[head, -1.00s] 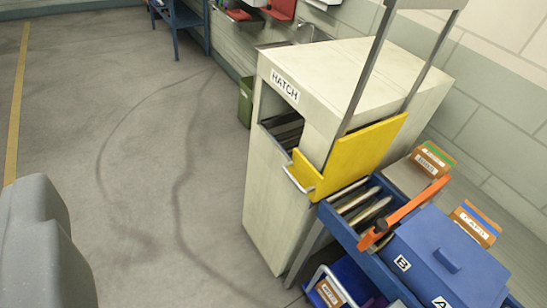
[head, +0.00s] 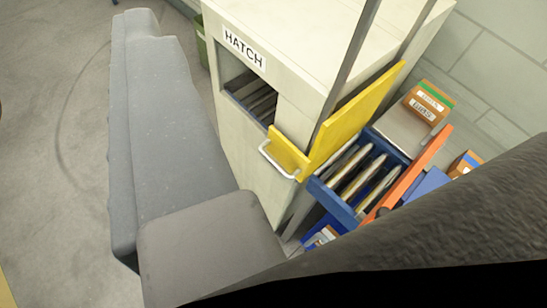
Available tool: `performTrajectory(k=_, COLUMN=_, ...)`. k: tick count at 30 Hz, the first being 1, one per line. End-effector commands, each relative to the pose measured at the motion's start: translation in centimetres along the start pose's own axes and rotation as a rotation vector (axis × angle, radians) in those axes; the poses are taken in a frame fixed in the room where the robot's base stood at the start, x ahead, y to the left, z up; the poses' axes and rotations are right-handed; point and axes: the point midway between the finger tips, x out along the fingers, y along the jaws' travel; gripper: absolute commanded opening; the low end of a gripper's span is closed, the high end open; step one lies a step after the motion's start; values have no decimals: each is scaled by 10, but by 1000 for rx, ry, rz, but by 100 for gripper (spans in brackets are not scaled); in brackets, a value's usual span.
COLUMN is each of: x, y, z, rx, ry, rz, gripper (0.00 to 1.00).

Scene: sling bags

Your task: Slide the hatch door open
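The cream hatch cabinet (head: 285,70) stands in the middle, with a label reading HATCH on its front. The yellow hatch door (head: 349,115) is at the cabinet's right corner, beside a dark opening (head: 252,97) in the front. Metal slats or rollers show inside that opening. A pale bar handle (head: 276,162) is fixed on the door's lower left part. Nothing touches the handle as far as I can see. Large grey parts of my arm fill the left and the bottom right, but no gripper fingertips can be made out.
A blue roller tray (head: 343,197) joins the cabinet's right side, with an orange bar (head: 408,180) across it. A box with a green stripe (head: 427,103) stands behind. A blue bin (head: 318,237) is below. Bare floor (head: 45,170) lies to the left.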

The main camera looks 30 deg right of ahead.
Motion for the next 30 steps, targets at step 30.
performTrajectory(k=30, x=308, y=23, z=266, rx=1268, ry=356, rz=23, gripper=36)
